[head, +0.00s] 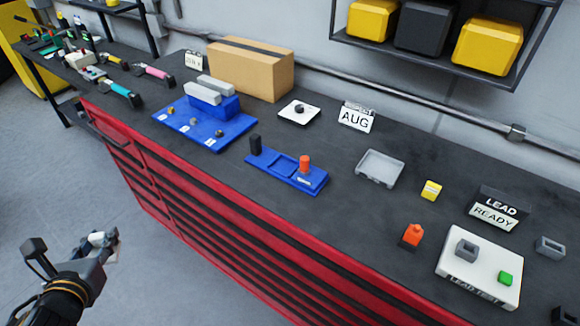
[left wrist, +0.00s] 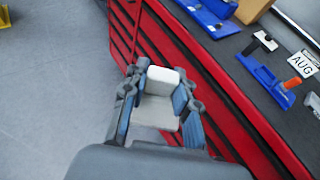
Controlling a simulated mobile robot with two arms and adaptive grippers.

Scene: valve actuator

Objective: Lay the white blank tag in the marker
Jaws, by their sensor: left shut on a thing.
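My left gripper (head: 108,246) is low at the left in the head view, out over the floor in front of the red bench. In the left wrist view, my left gripper (left wrist: 158,105) is shut on a pale piece, which looks like the white blank tag (left wrist: 163,78); its lower part is shaded grey between the fingers. A blue base with a black post, shallow recesses and an orange knob, which looks like the marker (head: 285,172), sits mid-bench, well apart from the gripper. It also shows in the left wrist view (left wrist: 264,80). My right gripper is not in view.
On the dark bench top (head: 345,215) are a blue board with grey blocks (head: 205,125), a cardboard box (head: 250,70), an AUG sign (head: 356,117), a grey tray (head: 380,167) and a white LEAD TEST plate (head: 480,265). The red drawer front (head: 220,205) stands between gripper and bench top.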

